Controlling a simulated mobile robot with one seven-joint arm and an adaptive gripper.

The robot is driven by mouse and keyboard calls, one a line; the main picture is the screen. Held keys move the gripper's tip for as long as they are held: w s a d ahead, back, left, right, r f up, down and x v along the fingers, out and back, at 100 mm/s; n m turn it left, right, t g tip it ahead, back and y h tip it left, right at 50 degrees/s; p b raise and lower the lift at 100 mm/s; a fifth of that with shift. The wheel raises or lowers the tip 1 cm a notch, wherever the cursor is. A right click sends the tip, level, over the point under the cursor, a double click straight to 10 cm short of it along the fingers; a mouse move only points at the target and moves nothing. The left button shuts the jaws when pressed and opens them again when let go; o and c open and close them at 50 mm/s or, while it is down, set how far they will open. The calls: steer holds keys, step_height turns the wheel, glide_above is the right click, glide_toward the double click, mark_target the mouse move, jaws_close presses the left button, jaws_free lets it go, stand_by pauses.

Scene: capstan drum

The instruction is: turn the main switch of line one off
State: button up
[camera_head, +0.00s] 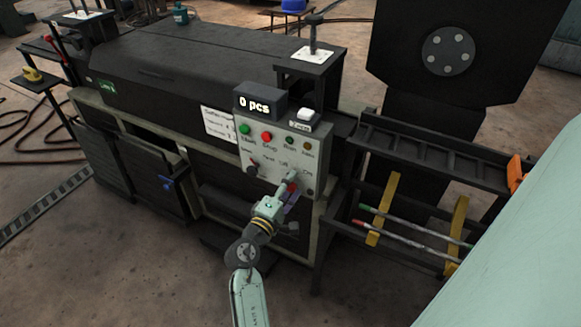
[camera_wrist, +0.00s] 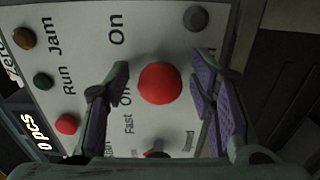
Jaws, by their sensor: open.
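The control panel (camera_head: 275,153) stands on the front of the dark machine, and its lettered face fills much of the wrist view (camera_wrist: 75,62). A round red knob (camera_wrist: 160,83) sits on it near the "Off" and "On" lettering. In the wrist view the open fingers of my gripper (camera_head: 289,184) stand on either side of this knob, with visible gaps. Whether they are level with its depth I cannot tell. The knob shows only partly in the head view (camera_head: 292,187). My gripper covers part of the lower panel there. The knob's setting cannot be read.
A grey round fitting (camera_wrist: 195,18) lies beyond the red knob. The speed selector (camera_wrist: 155,152), red stop button (camera_head: 267,136) and green start button (camera_head: 244,129) are nearby. A counter box (camera_head: 258,103) reads "0 pcs". A rack with rods (camera_head: 412,227) stands right of the panel.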

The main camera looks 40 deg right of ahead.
steer(key=v, duration=0.7)
steer(key=shift+a, duration=0.2)
steer(key=shift+s, duration=0.1)
